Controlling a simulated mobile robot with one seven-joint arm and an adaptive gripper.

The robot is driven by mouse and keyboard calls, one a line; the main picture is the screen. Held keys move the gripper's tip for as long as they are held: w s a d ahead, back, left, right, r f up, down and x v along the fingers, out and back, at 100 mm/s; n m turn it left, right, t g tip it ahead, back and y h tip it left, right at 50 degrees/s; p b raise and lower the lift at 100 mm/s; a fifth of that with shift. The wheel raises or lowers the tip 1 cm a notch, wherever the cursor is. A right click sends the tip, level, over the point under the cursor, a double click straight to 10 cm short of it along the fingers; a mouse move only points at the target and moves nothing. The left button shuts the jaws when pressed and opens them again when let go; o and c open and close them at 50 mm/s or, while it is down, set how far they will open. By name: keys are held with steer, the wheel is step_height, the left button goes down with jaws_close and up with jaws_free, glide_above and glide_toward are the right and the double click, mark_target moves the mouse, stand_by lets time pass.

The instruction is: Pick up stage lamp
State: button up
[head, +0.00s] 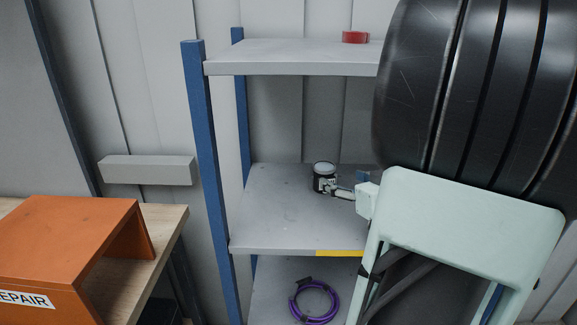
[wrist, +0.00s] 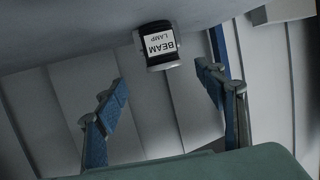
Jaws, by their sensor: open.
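The stage lamp (head: 324,178) is a small black cylinder with a pale round top, standing on the middle grey shelf in the head view. In the wrist view the lamp (wrist: 157,45) appears upside down at the top, with a white label reading "BEAM LAMP". My gripper (wrist: 164,92) is open, with one blue-padded finger at each side of the wrist view. The lamp lies beyond the fingertips, roughly between their lines, with no visible grip on it. In the head view my gripper comes from the right, close to the lamp, and is partly hidden by my arm.
The shelf rack has blue posts (head: 208,160) and a top shelf (head: 290,55) above the lamp. A red item (head: 355,37) lies on the top shelf, and a purple coiled cable (head: 315,302) on the lower one. An orange stand (head: 75,235) sits on a wooden bench at left.

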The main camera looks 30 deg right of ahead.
mark_target(324, 171)
steer(key=x, duration=0.4)
steer(key=shift+w+f+b, duration=0.2)
steer(key=shift+b, duration=0.15)
steer(key=shift+x, duration=3.15)
steer(key=shift+a+r, duration=0.1)
steer(key=c, duration=1.5)
steer(key=shift+r, duration=0.1)
